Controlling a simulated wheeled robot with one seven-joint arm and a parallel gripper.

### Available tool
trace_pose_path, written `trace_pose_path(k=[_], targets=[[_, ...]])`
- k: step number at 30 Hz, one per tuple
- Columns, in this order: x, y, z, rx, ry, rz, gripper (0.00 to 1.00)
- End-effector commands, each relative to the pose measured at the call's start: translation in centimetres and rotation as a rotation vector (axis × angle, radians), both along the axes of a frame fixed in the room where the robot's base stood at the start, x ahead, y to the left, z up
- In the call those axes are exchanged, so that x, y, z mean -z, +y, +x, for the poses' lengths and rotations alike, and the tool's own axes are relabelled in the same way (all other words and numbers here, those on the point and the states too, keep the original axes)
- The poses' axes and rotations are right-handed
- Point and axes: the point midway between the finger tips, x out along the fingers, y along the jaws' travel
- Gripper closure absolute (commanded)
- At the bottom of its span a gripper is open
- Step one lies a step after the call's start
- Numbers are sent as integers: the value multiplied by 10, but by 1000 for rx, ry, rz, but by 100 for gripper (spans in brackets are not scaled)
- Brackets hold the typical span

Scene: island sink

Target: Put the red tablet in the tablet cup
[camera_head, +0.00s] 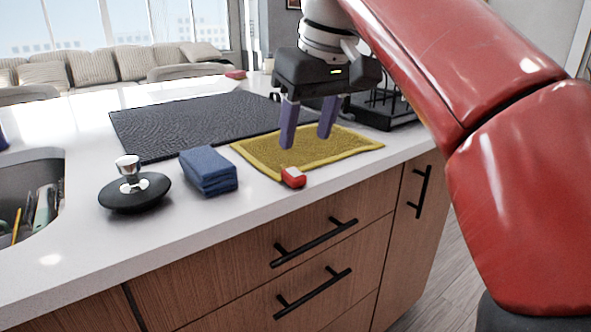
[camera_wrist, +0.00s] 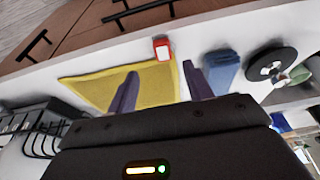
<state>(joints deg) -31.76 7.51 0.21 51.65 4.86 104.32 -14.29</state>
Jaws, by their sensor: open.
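The red tablet (camera_head: 293,177) is a small red block with a pale face. It sits at the near edge of the yellow cloth (camera_head: 262,158), close to the counter's front edge. In the wrist view the tablet (camera_wrist: 162,48) shows beyond and between the fingertips, apart from them. My gripper (camera_head: 306,142) is open and empty, pointing down above the yellow cloth, behind the tablet. I cannot make out a tablet cup for certain. A small pale object (camera_head: 268,65), too small to identify, stands at the counter's far end.
A folded blue cloth (camera_head: 208,171) and a black round lid with a silver knob (camera_head: 134,192) lie left of the tablet. The sink (camera_head: 30,190) is at far left. A dark mat (camera_head: 190,122) lies behind, and a black rack (camera_head: 385,108) stands right of my gripper.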

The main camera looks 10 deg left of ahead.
Motion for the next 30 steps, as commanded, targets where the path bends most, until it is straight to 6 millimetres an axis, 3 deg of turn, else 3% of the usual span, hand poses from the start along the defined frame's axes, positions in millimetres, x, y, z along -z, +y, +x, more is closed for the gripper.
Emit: trace_pose_path(k=[8,18,27,30], targets=[[24,6,3,-1,0,0,49],[68,17,9,0,0,0,49],[71,18,11,1,-2,1,49],[71,18,11,1,-2,1,62]])
